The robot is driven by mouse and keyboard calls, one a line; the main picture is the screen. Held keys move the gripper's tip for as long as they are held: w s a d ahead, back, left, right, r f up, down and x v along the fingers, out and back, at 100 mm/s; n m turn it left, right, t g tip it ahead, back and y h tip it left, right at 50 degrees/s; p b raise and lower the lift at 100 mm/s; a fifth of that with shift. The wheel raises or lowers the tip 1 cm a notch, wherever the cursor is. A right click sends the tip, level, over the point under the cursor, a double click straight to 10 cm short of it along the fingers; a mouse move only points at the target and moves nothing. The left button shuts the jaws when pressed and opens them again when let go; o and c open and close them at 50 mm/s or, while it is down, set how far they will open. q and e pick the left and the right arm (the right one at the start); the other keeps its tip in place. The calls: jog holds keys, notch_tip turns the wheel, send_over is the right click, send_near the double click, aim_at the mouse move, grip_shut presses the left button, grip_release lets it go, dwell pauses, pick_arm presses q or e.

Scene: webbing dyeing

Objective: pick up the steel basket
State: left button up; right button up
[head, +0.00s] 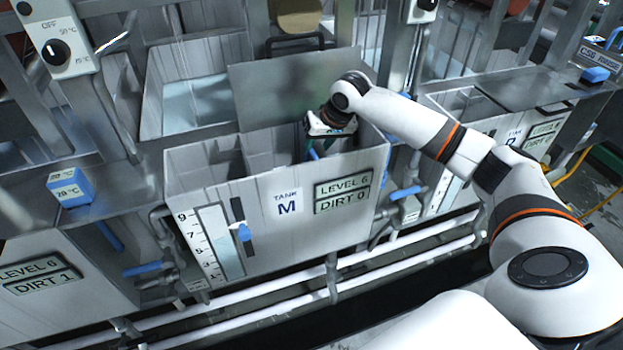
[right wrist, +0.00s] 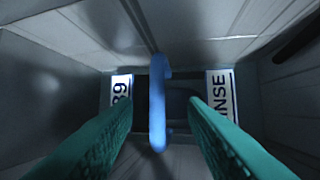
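My right gripper (head: 315,148) reaches down into the open white tank M (head: 288,208), inside its walls. In the right wrist view its two green fingers (right wrist: 162,112) are apart, with a blue upright bar (right wrist: 157,85) in the gap between them. The bar looks like a handle; I cannot tell whether either finger touches it. Below it is a dark shape between white labels, one reading "NSE" (right wrist: 221,97) and one "89" (right wrist: 121,92). I cannot make out the steel basket's body clearly; in the head view the tank walls and my gripper hide it. My left gripper is not in view.
A grey metal panel (head: 290,82) stands upright behind tank M. Another open tank holding pale liquid (head: 198,103) is behind to the left. White pipes (head: 285,302) run along the front below. A dial box (head: 58,46) is at upper left.

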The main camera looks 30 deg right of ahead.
aim_at(313, 150)
jog(key=shift+x, duration=0.85)
jog(key=p+x, duration=0.1)
jog(key=x, duration=0.3)
jog(key=shift+w, duration=0.25)
jog(key=shift+w+a+f, duration=0.1)
jog(key=shift+w+f, duration=0.1)
jog(key=shift+f, duration=0.25)
grip_shut()
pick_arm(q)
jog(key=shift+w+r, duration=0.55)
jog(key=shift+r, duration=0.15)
pick_arm(e)
jog(key=shift+r, duration=0.1)
